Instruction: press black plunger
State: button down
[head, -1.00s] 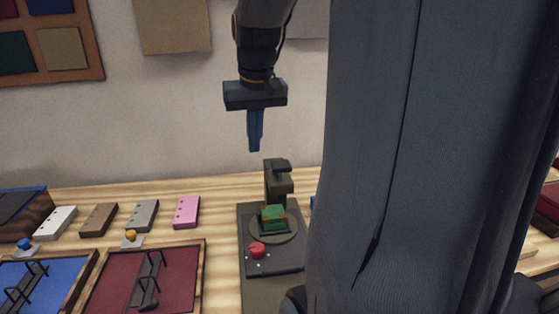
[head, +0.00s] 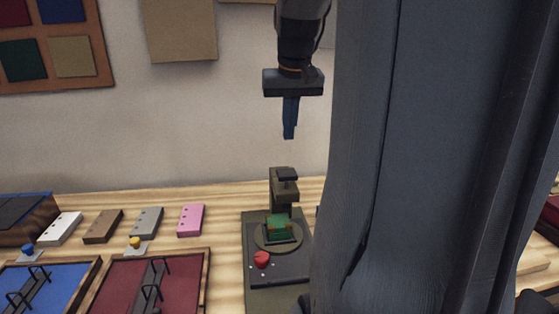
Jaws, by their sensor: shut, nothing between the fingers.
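A dark olive press machine (head: 252,235) stands on the wooden table, with an upright column and a black plunger (head: 287,174) at its top. A green block with brownish edges (head: 279,226) sits on the round plate under the press head. A red knob (head: 262,259) is on the front of the base. My gripper (head: 289,134) points down with its blue fingers together and empty. In the picture it hangs above the plunger, clear of it. The right side of the machine is partly hidden by my dark column.
White, brown, grey and pink blocks (head: 190,220) lie in a row at left. Framed blue and red trays (head: 183,284) with black wire racks lie in front of them. Small blue and yellow buttons (head: 135,243) stand nearby. The wall behind carries fabric swatches (head: 180,30).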

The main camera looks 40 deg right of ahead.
aim_at(286, 172)
jog(key=x, duration=0.3)
jog(key=p+x, duration=0.1)
jog(key=x, duration=0.5)
jog(key=shift+s+a+f+p, duration=0.15)
jog(key=shift+s+f+p, duration=0.2)
jog(key=shift+f, duration=0.4)
jog(key=shift+f, duration=0.1)
